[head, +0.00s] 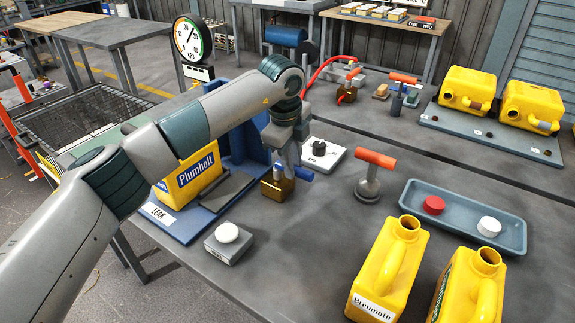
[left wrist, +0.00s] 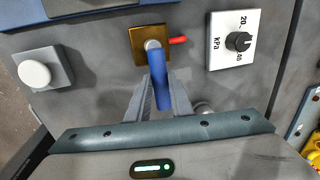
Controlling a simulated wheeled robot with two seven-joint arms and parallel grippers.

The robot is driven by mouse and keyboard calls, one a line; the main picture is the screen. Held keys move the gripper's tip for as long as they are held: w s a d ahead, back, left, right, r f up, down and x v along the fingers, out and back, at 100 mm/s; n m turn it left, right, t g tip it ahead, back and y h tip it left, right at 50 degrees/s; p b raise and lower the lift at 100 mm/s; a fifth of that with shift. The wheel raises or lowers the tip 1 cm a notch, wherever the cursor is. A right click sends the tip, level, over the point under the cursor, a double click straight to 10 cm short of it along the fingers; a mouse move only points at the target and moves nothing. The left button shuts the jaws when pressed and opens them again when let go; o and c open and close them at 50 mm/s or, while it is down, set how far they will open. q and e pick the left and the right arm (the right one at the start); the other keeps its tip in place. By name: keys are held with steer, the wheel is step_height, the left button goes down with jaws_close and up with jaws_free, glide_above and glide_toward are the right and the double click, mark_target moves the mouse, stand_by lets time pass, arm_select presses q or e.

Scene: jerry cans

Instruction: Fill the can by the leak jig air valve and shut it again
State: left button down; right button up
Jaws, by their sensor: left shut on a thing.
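A brass valve block (head: 274,190) with a blue lever (head: 303,173) stands just right of the jig. My left gripper (head: 288,168) is shut on this blue lever. In the left wrist view the blue lever (left wrist: 161,82) lies between the fingers (left wrist: 158,100), pointing from the brass block (left wrist: 150,57) towards me. A short red piece (left wrist: 178,39) sticks out at its side. The dial gauge (head: 189,38) stands behind. My right gripper is out of view.
A white button box (head: 228,243) is in front of the jig; a kPa knob plate (head: 321,157) is behind the valve. An orange T-handle tool (head: 369,175), a tray with caps (head: 462,217) and two open yellow cans (head: 392,268) stand to the right.

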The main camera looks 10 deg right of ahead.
arm_select(q)
steer(key=shift+w, duration=0.1)
steer(key=c, duration=1.6)
jaws_free()
steer(key=shift+r, duration=0.15)
